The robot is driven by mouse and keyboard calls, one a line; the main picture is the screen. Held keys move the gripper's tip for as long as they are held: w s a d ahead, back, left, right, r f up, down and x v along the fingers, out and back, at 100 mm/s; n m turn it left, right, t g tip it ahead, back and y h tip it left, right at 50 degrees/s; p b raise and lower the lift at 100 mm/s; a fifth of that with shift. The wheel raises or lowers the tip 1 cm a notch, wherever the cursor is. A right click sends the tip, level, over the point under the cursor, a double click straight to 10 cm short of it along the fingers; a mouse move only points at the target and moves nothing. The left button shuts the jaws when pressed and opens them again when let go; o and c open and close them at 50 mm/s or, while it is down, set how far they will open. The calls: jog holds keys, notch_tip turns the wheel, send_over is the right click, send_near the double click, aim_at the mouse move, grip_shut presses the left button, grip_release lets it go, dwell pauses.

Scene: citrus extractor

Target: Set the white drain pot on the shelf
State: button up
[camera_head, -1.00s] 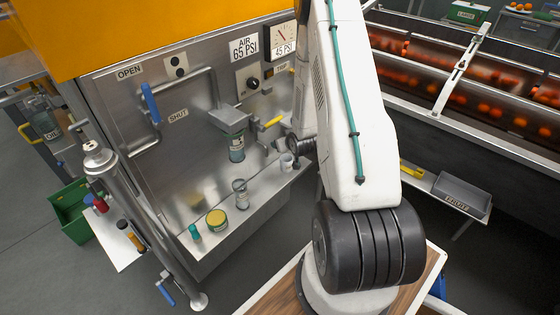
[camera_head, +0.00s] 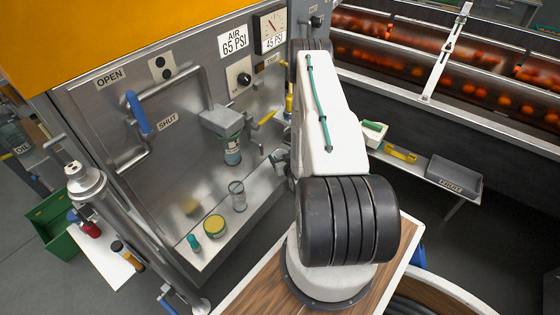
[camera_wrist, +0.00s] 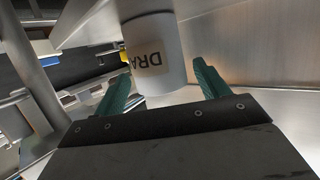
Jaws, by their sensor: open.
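On the ledge stand a yellow-green tin (camera_head: 214,226), a teal-capped bottle (camera_head: 194,242) and a clear jar (camera_head: 238,196). A labelled jar (camera_head: 232,150) sits under a grey spout (camera_head: 221,120). A grey tray (camera_head: 455,176) stands on a shelf at the right.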

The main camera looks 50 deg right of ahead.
aim_at(279, 152)
jog(key=shift+x, duration=1.6)
jog(key=c, duration=1.1)
